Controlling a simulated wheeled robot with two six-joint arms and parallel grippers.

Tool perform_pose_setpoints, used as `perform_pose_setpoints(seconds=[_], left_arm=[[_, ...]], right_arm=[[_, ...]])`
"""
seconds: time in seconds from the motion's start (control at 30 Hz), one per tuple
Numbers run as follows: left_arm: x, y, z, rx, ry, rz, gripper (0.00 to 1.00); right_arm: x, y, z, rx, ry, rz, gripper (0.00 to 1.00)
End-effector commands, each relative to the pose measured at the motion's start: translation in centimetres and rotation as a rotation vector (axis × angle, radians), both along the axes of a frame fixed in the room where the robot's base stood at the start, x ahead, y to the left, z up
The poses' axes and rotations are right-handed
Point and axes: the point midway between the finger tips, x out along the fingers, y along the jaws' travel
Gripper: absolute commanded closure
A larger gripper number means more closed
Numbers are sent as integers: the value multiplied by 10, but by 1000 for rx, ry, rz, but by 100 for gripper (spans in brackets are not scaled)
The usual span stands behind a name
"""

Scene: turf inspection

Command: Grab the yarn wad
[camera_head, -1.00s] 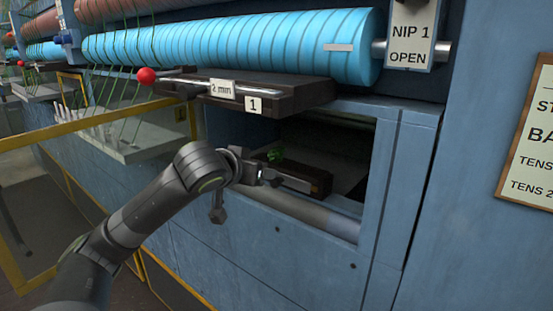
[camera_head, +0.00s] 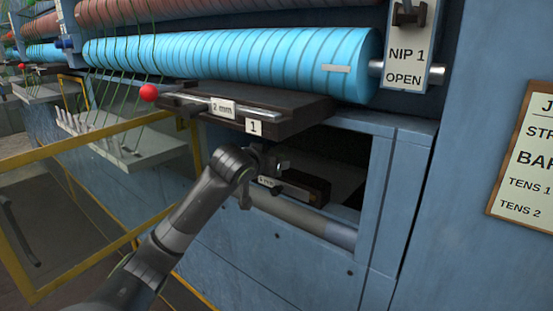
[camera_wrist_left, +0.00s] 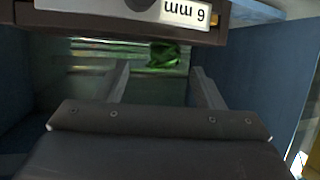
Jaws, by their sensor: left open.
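The yarn wad (camera_wrist_left: 163,55) is a small green tangle, seen in the left wrist view inside the dark recess, beyond my fingertips. In the head view it does not show; my wrist and the dark recess hide it. My left gripper (camera_wrist_left: 160,70) is open, its two fingers spread apart. The wad lies ahead between their lines, and nothing is held. In the head view my left gripper (camera_head: 279,166) is at the mouth of the recess, above a dark block. My right gripper is in neither view.
The dark block (camera_head: 308,187) with a 6 mm label lies in the opening, close to my gripper. Above hangs a dark plate (camera_head: 290,105) marked 1, with a red ball (camera_head: 149,92). A blue roller (camera_head: 240,45) with NIP 1 OPEN sign (camera_head: 407,68) is higher.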

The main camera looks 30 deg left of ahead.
Motion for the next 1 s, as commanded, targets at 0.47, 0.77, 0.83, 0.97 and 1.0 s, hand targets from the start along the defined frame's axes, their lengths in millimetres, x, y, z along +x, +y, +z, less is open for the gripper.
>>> perform_pose_setpoints(seconds=[0.47, 0.77, 0.83, 0.97, 1.0], left_arm=[[38, 12, -9, -3, 4, 1, 38], [54, 15, -19, 1, 1, 0, 38], [54, 15, -19, 1, 0, 0, 38], [54, 15, -19, 1, 0, 0, 41], [54, 15, -19, 1, 0, 0, 46]], right_arm=[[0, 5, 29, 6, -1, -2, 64], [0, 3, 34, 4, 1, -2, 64], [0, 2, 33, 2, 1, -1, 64], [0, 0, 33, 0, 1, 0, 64], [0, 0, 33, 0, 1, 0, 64]])
